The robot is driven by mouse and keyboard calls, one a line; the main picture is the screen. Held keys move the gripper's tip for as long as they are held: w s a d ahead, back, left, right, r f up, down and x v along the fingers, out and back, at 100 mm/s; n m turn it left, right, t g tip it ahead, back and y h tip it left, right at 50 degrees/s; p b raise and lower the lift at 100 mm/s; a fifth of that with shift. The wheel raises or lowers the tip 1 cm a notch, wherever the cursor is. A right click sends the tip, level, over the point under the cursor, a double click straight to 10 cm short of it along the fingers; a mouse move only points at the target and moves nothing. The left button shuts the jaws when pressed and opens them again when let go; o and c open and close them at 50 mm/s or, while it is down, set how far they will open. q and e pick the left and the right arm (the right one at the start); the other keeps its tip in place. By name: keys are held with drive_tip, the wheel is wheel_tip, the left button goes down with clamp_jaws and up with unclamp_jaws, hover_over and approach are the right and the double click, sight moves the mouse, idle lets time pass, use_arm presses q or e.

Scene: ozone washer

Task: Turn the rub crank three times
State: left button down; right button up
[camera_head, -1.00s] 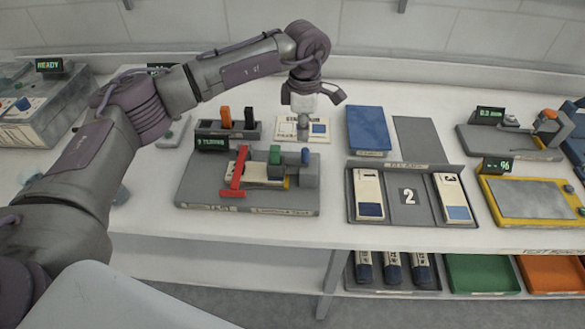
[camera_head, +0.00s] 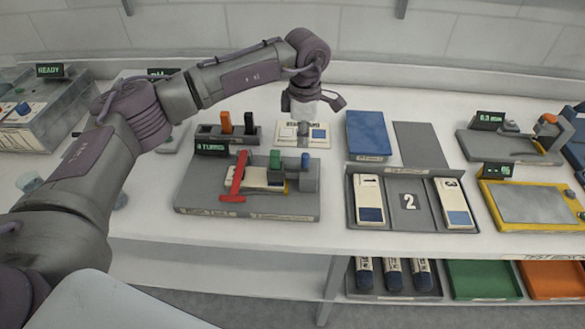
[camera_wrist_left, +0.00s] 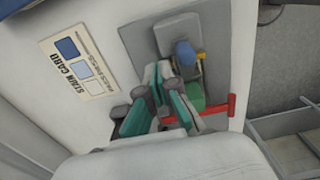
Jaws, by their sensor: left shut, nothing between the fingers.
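The rub tester is a grey base (camera_head: 190,190) with a red T-shaped bar (camera_head: 238,177), a green knob (camera_head: 275,158) and a grey block (camera_head: 297,180) carrying a blue knob (camera_head: 305,159). Its small green display (camera_head: 211,147) seems to read "4 TURNS". The blue knob also shows in the left wrist view (camera_wrist_left: 186,53). My left gripper (camera_head: 308,112) is shut and empty, above and behind the tester near the stain card. It is apart from the blue knob. In the left wrist view its fingers partly cover the tester. My right gripper is not in view.
A stain card (camera_head: 316,141) lies behind the tester. A holder with an orange and a black handle (camera_head: 226,124) stands at the back left. A blue book-like block (camera_head: 368,135) and a numbered tray (camera_head: 410,225) are to the right. The white table's front strip (camera_head: 270,232) is clear.

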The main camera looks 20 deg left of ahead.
sight(305, 155)
use_arm(q)
drive_tip(key=shift+f, duration=0.1)
idle(0.4)
drive_tip(key=shift+f+b, duration=1.3)
drive_tip(key=shift+f, duration=0.15)
drive_tip(key=shift+s, duration=0.1)
drive_tip(key=shift+s+d, duration=0.65)
drive_tip(key=shift+s, duration=0.3)
drive_tip(key=shift+s+d, duration=0.15)
drive_tip(key=shift+s, duration=0.3)
drive_tip(key=shift+s+d, duration=0.1)
drive_tip(key=shift+s, duration=0.65)
drive_tip(key=shift+s, duration=1.2)
